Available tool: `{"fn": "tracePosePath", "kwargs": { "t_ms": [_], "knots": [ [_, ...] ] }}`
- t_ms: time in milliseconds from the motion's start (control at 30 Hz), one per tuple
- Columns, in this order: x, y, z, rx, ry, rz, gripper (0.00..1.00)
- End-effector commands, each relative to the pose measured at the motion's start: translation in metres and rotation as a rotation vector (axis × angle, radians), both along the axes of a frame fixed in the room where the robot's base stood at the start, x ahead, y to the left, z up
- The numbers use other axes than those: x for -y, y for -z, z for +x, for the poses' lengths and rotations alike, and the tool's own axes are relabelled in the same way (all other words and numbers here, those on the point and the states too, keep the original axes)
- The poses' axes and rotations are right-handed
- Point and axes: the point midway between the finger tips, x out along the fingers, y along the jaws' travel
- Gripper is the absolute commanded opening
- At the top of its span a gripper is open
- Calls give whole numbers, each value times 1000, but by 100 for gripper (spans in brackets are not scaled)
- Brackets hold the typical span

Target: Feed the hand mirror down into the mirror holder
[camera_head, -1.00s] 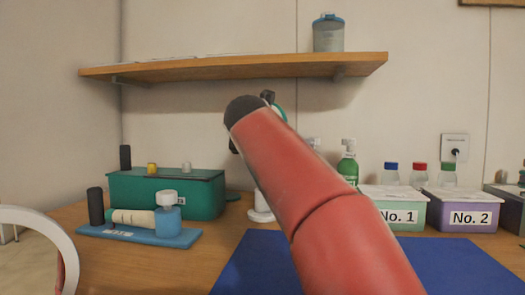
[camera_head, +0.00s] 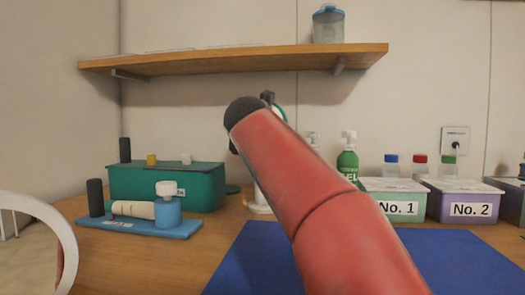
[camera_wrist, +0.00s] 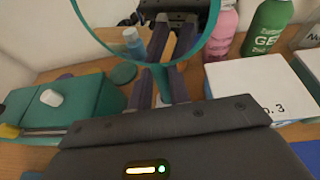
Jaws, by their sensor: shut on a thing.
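The hand mirror has a teal round frame (camera_wrist: 206,42), cut off by the top edge of the wrist view. Its glass seems to reflect my gripper. My gripper (camera_wrist: 161,86) is shut on the mirror's handle just below the frame. In the head view a small part of the teal frame (camera_head: 279,113) shows beyond my red arm. A white stand (camera_head: 260,208), probably the mirror holder, is on the table, partly hidden behind my arm. I cannot see the handle's lower end or its relation to the stand.
A teal box (camera_head: 195,190) and a blue tray (camera_head: 140,229) with bottles stand left. A green gel bottle (camera_head: 348,163), the No. 1 box (camera_head: 393,193) and the No. 2 box (camera_head: 466,207) stand right. A blue mat (camera_head: 245,262) lies in front. A shelf (camera_head: 235,62) hangs above.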

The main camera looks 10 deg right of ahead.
Motion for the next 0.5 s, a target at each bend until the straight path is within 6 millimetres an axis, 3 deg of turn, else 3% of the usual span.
{"fn": "tracePosePath", "kwargs": {
  "t_ms": [500],
  "knots": [
    [0,8,0,1,0,0,0]
  ]
}}
